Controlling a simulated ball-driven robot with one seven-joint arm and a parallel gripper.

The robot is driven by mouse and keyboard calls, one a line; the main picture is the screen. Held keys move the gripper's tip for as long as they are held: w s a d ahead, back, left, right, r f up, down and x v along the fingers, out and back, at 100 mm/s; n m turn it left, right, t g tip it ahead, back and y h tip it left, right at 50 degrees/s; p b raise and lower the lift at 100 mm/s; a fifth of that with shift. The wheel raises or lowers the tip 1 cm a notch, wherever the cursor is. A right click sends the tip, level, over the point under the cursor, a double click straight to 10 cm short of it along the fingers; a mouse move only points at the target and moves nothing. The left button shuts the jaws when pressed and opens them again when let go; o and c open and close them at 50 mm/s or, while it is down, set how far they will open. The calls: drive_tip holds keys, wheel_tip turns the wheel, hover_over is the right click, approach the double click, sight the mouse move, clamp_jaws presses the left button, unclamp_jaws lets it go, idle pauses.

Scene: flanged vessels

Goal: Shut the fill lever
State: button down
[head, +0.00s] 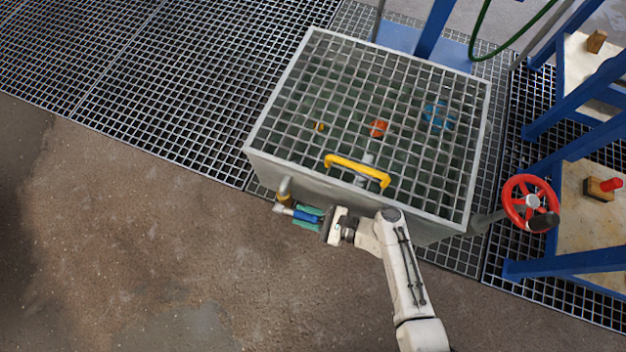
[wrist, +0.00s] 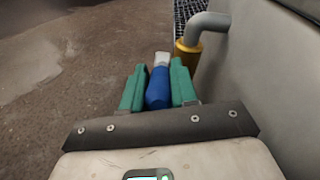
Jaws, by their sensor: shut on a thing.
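The fill lever has a blue grip (head: 304,216) and a pale metal end (head: 281,209). It lies low beside the front left wall of the grate-topped vessel (head: 262,152). My gripper (head: 309,217) has green fingers, one on each side of the blue grip, and is shut on it. In the wrist view the blue grip (wrist: 158,90) sits between the two fingers, with the pale end pointing away from me. A grey bent pipe (wrist: 208,20) with a yellow collar (wrist: 187,57) comes out of the vessel wall just beyond, to the right. The lever's joint with the pipe is not clear.
A yellow handle (head: 357,171) stands on the vessel's grating. Orange (head: 379,129) and blue (head: 438,116) objects show beneath it. A red handwheel (head: 531,203) and blue-framed shelves (head: 582,262) are on the right. The brown floor (head: 150,250) at left is clear.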

sight(306, 217)
drive_tip(key=shift+f, duration=0.15)
idle(0.3)
drive_tip(key=c, duration=0.9)
unclamp_jaws()
drive_tip(key=shift+r, duration=0.3)
wheel_tip(306, 217, up, 4)
drive_tip(key=p, duration=0.3)
drive_tip(key=shift+s+f, duration=0.1)
drive_tip(key=shift+f, duration=0.15)
drive_tip(key=s+d+r+p, duration=0.2)
drive_tip(key=s+r+p, duration=0.2)
drive_tip(key=s, duration=0.2)
drive_tip(key=s+d+r+p, duration=0.2)
drive_tip(key=s+r+p, duration=0.3)
drive_tip(key=s, duration=0.2)
drive_tip(key=shift+d+p, duration=0.3)
